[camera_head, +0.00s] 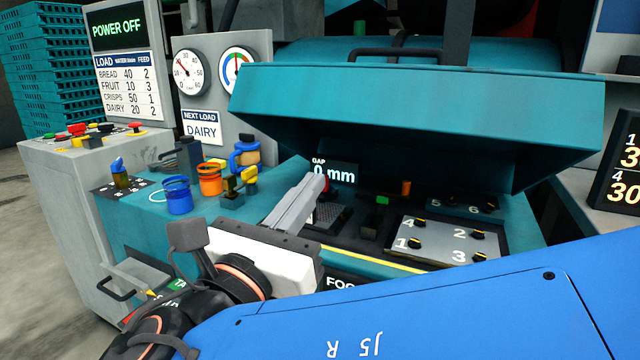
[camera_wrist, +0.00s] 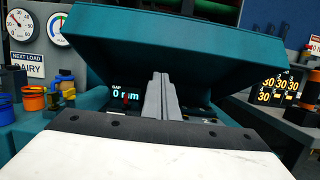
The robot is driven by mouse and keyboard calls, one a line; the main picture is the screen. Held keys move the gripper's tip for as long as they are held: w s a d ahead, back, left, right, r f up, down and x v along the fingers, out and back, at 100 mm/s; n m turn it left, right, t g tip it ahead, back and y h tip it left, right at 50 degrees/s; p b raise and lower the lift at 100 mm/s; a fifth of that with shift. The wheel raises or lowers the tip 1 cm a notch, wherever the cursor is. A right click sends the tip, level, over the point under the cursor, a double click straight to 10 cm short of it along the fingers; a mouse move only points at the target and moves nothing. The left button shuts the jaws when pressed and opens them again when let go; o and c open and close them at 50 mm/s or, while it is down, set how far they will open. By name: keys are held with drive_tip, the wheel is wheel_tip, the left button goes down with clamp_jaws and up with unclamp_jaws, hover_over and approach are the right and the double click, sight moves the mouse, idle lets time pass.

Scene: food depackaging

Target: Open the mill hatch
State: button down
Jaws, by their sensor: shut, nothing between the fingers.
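The mill hatch (camera_head: 420,100) is a large teal lid with a black handle (camera_head: 395,53) on top. It stands tilted up, with its front edge raised above the mill's deck and its dark underside showing. In the wrist view the hatch (camera_wrist: 180,45) spans the upper middle. My gripper (camera_head: 322,182) is shut and empty, low in front of the hatch and near the gap display reading 0 mm. In the wrist view the grey fingers (camera_wrist: 160,78) point in below the hatch's underside. I cannot tell whether they touch it.
A metal plate (camera_head: 450,238) with numbered knobs lies on the deck under the hatch. Blue and orange cups (camera_head: 178,195) stand at left. A grey panel holds two gauges (camera_head: 189,72). A sign reads POWER OFF (camera_head: 117,30). Teal crates (camera_head: 40,70) are stacked far left.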

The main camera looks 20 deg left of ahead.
drive_tip(key=w+r, duration=0.5)
drive_tip(key=w, duration=0.4)
drive_tip(key=shift+w+d, duration=0.25)
drive_tip(key=shift+d, duration=0.15)
drive_tip(key=shift+r, duration=0.15)
